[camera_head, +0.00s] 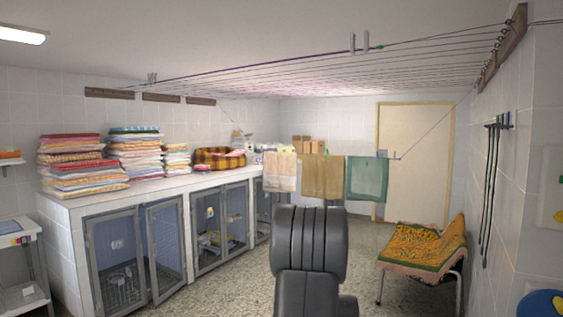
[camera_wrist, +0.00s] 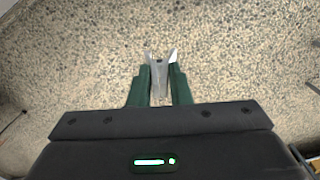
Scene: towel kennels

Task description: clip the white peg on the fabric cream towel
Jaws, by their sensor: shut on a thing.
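In the wrist view, my gripper (camera_wrist: 160,72) has green fingers shut on a pale white-grey peg (camera_wrist: 159,80), whose prongs point away from the wrist. Only the speckled floor shows beyond it. In the head view, the cream towel (camera_head: 280,171) hangs from a line at the back, leftmost of three hanging towels. Its lower part looks slightly pinkish. The head view does not show my gripper; my dark arm fills the lower middle, in front of and below the towels. The cream towel is not in the wrist view.
A tan towel (camera_head: 322,177) and a green towel (camera_head: 367,179) hang right of the cream one. A counter (camera_head: 150,187) with kennels and folded towels runs along the left. A chair with an orange cloth (camera_head: 423,248) stands right. Lines with grey pegs (camera_head: 352,43) cross overhead.

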